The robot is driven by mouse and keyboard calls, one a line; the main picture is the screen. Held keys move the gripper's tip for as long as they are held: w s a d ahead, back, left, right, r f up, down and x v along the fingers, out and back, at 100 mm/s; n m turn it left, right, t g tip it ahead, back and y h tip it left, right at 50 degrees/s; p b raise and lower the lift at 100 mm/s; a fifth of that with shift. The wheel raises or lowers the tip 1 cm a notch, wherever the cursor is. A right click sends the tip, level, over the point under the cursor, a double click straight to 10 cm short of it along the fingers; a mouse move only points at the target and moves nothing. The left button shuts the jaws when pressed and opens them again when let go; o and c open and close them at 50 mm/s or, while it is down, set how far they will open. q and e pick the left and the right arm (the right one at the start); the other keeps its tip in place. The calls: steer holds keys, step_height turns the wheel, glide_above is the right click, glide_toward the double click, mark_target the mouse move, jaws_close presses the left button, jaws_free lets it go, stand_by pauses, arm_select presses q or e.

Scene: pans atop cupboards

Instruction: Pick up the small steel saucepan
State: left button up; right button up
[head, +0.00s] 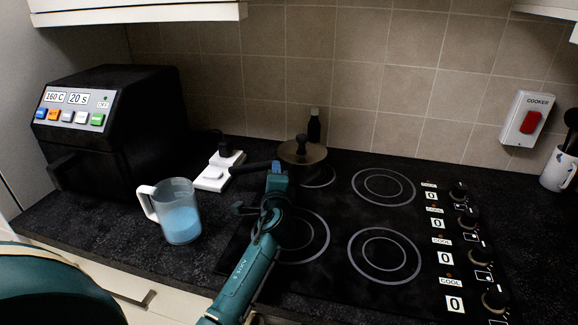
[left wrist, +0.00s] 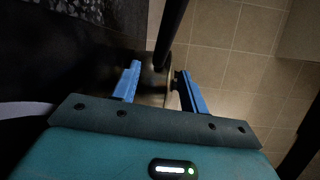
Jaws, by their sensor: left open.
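The small steel saucepan (head: 303,153) stands at the back left of the black hob, with a lid and dark knob on top. Its black handle (head: 248,168) points left in the head view. My left gripper (head: 277,168) is at the handle, close to the pan's left side, and hides part of both. In the left wrist view, my left gripper's blue fingers (left wrist: 159,76) are apart. The dark handle (left wrist: 171,35) runs down from the top edge towards the gap between them, with part of the pan (left wrist: 154,88) behind. Contact cannot be told. My right gripper is not in view.
A jug of blue liquid (head: 181,212) stands left of my left arm. A black air fryer (head: 110,125) is at the far left. A dark bottle (head: 314,127) stands behind the pan, near the tiled wall. The hob's right rings (head: 384,256) are bare.

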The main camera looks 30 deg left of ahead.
arm_select(q)
steer(key=x, duration=0.4)
steer(key=shift+a, duration=0.45)
jaws_close()
steer(key=shift+r, duration=0.2)
